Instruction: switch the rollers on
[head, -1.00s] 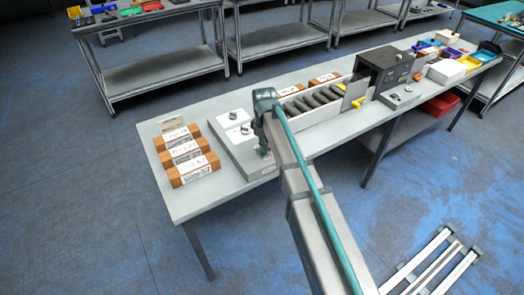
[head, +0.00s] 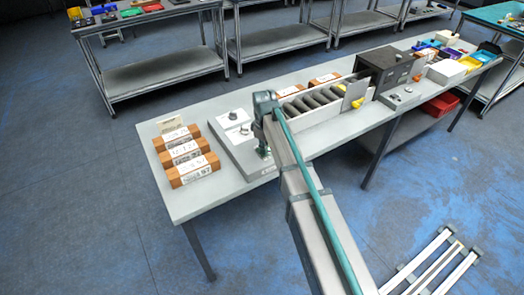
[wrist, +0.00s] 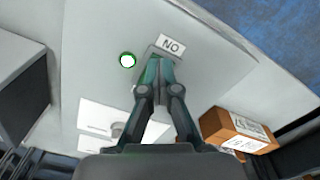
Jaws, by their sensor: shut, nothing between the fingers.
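The rollers (head: 312,102) are a row of dark cylinders in a pale frame on the long table, right of my gripper in the head view. My gripper (wrist: 158,66) is shut and empty, pointing down at the grey panel (wrist: 205,62). In the wrist view its fingertips cover most of a small switch plate beside a white label (wrist: 171,46) that reads "NO" in the picture. I cannot tell whether they touch it. A bright white round lamp or button (wrist: 127,60) with a green rim is left of the fingertips. In the head view my gripper (head: 263,152) is over the panel's front edge.
Brown labelled boxes (head: 188,155) stand left of the panel. White sheets (wrist: 97,116) lie on the panel, with a small knob-like part by them. A dark machine box (head: 383,68) stands beyond the rollers. Coloured bins (head: 470,62) are at the far right.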

